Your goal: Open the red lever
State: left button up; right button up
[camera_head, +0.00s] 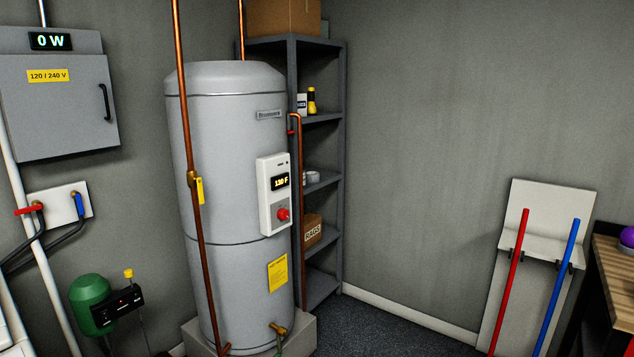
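Several red handles show, and I cannot tell which one the task names. A small red lever (29,211) sits crosswise on a pipe valve on the left wall, beside an upright blue lever (79,205) on a white plate (60,192). At the right, a long red bar (515,270) stands tilted against a pale panel (545,215), next to a matching blue bar (562,275). A small red handle (291,132) is on the copper pipe right of the water heater (228,160). Neither gripper is in view.
A grey electrical box (60,115) hangs at the left, above a green tank (90,300). A dark shelf (320,100) stands behind the heater. A wooden table (610,255) is at the right edge. The dark floor (380,330) in the middle is clear.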

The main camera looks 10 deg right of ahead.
aim_at(22, 211)
jog(key=i+l+z, duration=0.15)
jog(key=l, duration=0.15)
jog(key=i+j+u, duration=0.35)
jog(key=j, duration=0.25)
jog(key=i+j+u, duration=0.65)
jog(key=i+j, duration=0.25)
jog(key=l+z, duration=0.2)
jog(key=z, duration=0.35)
